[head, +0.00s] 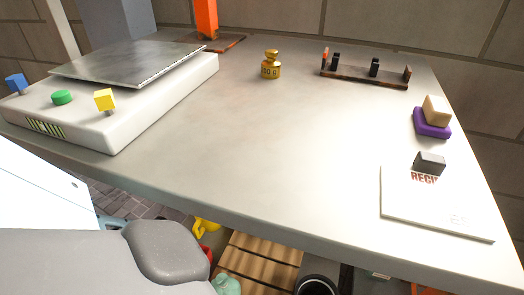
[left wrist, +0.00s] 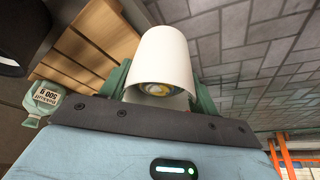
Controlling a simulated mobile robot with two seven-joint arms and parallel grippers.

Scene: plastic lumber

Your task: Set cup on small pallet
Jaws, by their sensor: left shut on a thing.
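A white cup (left wrist: 165,55) is between the teal fingers of my left gripper (left wrist: 160,88), which is shut on it in the left wrist view. The cup's open end faces the wrist camera, with something yellowish and grey visible inside. The wooden slatted pallet (left wrist: 92,42) lies beyond, to the left of the cup. The pallet also shows in the head view (head: 258,262), below the table's front edge, partly cut off by the frame. The cup and left gripper cannot be made out in the head view. My right gripper is not in view.
A green bag marked 500 g (left wrist: 44,102) is beside the pallet. Yellow (head: 206,227) and black round (head: 318,285) items also lie around it. The table (head: 270,140) above carries a scale (head: 150,95), a brass weight (head: 271,65), a rack (head: 365,75) and a white pad (head: 430,205).

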